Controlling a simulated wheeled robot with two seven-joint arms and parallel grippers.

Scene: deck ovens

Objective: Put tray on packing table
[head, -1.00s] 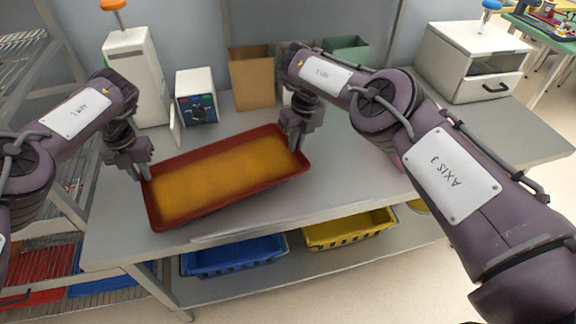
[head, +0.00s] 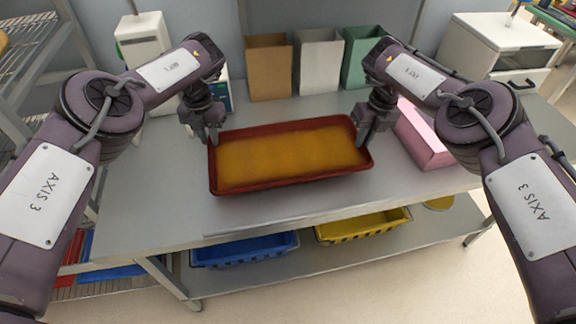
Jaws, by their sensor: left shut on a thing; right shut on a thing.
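A dark red tray (head: 290,184) with a flat golden-brown filling (head: 290,156) is over the grey packing table (head: 140,215), near its front edge. I cannot tell whether its underside touches the tabletop. My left gripper (head: 211,136) is shut on the tray's left end wall. My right gripper (head: 363,138) is shut on the tray's right end wall. The tray looks roughly level, its right end slightly further back.
Brown, grey-white and green bags (head: 269,70) stand at the table's back. A pink box (head: 424,135) is close right of the tray. A white cabinet (head: 490,55) is at the back right. Blue (head: 245,250) and yellow (head: 362,227) bins sit on the lower shelf.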

